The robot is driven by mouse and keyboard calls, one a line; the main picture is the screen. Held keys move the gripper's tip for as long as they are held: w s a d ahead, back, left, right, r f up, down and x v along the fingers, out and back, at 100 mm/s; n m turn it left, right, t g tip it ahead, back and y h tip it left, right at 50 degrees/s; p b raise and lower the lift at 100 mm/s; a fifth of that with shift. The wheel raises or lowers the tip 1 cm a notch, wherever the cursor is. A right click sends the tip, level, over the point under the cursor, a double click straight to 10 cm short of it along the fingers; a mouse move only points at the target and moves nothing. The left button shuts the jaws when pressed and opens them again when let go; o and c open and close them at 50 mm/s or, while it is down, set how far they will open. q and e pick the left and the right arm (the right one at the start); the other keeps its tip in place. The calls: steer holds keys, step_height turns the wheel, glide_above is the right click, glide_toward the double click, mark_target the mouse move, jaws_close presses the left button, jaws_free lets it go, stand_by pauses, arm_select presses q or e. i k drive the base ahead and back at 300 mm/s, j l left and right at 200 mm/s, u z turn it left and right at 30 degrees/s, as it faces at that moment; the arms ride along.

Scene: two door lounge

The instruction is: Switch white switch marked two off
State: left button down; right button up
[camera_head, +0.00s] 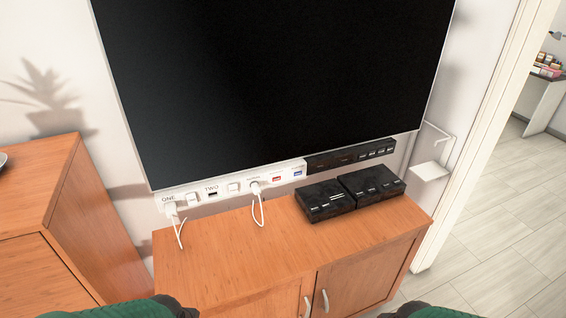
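A white power strip (222,192) runs along the wall under the screen. The label TWO (211,188) sits above a dark socket on it. One white switch (234,187) is just right of that label, and another white switch (193,198) is left of it, next to the label ONE (168,199). The on or off position of either switch is too small to tell. White plugs sit in the strip below ONE and at a third label. My green and black arm parts show at the bottom edge; neither gripper is visible.
A large black screen (270,80) hangs above the strip. A wooden cabinet (230,255) stands below, with two black boxes (325,202) (372,185) on its right. A red switch (277,179) and a blue switch (298,173) are farther right. Cords hang over the cabinet.

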mark_target(232, 189)
steer(key=i+j+z, duration=0.1)
steer(key=j, duration=0.2)
steer(key=i+j+z, duration=0.1)
steer(key=j, duration=0.2)
steer(key=i+z, duration=0.1)
steer(key=z, duration=0.25)
steer(key=i+j+z, duration=0.15)
steer(key=z, duration=0.15)
